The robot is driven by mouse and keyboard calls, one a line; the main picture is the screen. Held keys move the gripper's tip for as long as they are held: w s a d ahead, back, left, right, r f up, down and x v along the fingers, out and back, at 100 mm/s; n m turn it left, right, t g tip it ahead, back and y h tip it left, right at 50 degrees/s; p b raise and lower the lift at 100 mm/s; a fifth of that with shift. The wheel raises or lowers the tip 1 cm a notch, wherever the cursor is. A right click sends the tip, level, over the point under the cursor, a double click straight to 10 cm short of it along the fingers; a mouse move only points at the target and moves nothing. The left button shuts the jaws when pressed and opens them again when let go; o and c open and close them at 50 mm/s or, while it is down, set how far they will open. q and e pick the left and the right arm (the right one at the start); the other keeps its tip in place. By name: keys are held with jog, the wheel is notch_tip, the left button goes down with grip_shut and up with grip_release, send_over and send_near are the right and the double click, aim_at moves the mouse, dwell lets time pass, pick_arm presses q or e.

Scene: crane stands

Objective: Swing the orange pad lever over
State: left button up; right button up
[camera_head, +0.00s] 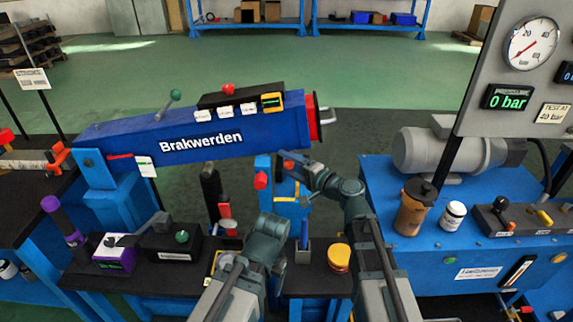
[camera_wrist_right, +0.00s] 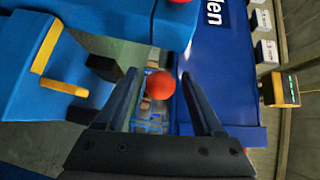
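An orange-red ball knob (camera_wrist_right: 160,84) shows between the fingertips of my right gripper (camera_wrist_right: 160,75) in the right wrist view. A gap shows on both sides of it, and the fingers are open. In the head view my right gripper (camera_head: 297,166) is at the blue stand (camera_head: 283,205) below the crane arm's right end. A small red knob (camera_head: 261,181) shows on that stand's left. An orange-red lever (camera_head: 57,156) stands on the left bench. I cannot tell which of these is the pad lever. My left arm ends over the front bench; its fingers are hidden.
The blue crane arm (camera_head: 200,135) marked Brakwerden spans above the stand. A yellow handle (camera_wrist_right: 48,55) is left of the right fingers in the wrist view. A brown cup (camera_head: 410,210) and white jar (camera_head: 453,215) stand on the right blue bench, beside the motor (camera_head: 440,150).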

grip_shut()
dwell(1.2)
